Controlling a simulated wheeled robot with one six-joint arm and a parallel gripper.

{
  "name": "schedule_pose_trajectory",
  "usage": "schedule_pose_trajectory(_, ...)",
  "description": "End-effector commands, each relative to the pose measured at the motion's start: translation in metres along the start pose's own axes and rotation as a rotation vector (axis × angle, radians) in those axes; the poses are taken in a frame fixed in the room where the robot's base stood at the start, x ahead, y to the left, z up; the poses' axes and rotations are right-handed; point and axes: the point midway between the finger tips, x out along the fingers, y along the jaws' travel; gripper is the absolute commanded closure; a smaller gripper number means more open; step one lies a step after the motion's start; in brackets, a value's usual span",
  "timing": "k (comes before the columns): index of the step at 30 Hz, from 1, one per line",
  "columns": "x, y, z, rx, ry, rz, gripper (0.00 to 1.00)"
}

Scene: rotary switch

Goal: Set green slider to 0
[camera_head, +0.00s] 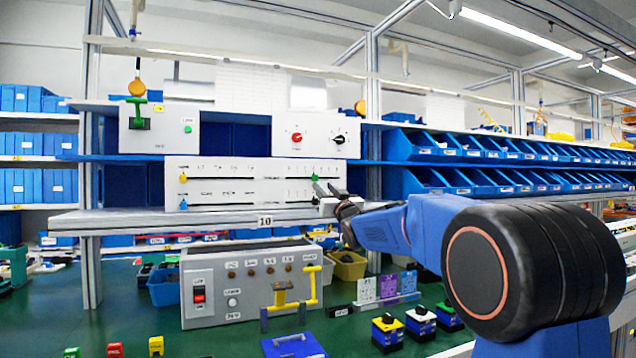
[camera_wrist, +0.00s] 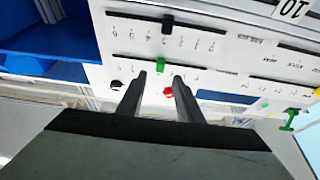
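The green slider (camera_head: 315,177) sits on the upper right slot of a white slider panel (camera_head: 240,183), near the middle of its scale. The scale digits are too small to read. My gripper (camera_head: 322,190) is at the right part of this panel and hides some of the lower slot. The wrist view is upside down. There the green slider (camera_wrist: 161,65) shows between and just past my two fingertips (camera_wrist: 160,76). The fingers are apart with a clear gap. I cannot tell whether they touch the slider.
A black slider (camera_wrist: 167,24) is on the neighbouring slot. A yellow slider (camera_head: 183,178) is at the panel's left. Above stands a box with a red knob (camera_head: 296,137) and black knob (camera_head: 339,139). The shelf edge (camera_head: 130,221) runs below the panel; blue bins (camera_head: 425,146) are at right.

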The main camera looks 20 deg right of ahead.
Motion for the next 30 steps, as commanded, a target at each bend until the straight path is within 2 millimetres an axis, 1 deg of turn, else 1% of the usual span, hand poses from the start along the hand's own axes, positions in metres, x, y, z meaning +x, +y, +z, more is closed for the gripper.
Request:
schedule_pose_trajectory(1, 0.010, -0.001, 0.001, 0.000, 0.000, -0.001, 0.67)
schedule_pose_trajectory(6, 0.037, 0.000, 0.001, 0.001, -0.001, 0.000, 0.67)
schedule_pose_trajectory(12, 0.059, 0.000, 0.001, 0.001, 0.000, 0.000, 0.67)
schedule_pose_trajectory(18, 0.066, 0.000, 0.000, 0.001, 0.000, 0.000, 0.67)
schedule_pose_trajectory(25, 0.066, 0.000, 0.000, 0.001, 0.000, 0.000, 0.67)
schedule_pose_trajectory(26, 0.066, 0.000, 0.000, 0.000, 0.000, 0.000, 0.74)
schedule_pose_trajectory(27, 0.066, 0.000, 0.000, 0.000, 0.000, 0.000, 0.84)
schedule_pose_trajectory(29, 0.066, 0.000, 0.000, 0.001, 0.000, 0.000, 0.98)
schedule_pose_trajectory(30, 0.066, 0.000, 0.000, 0.000, 0.000, 0.000, 1.00)
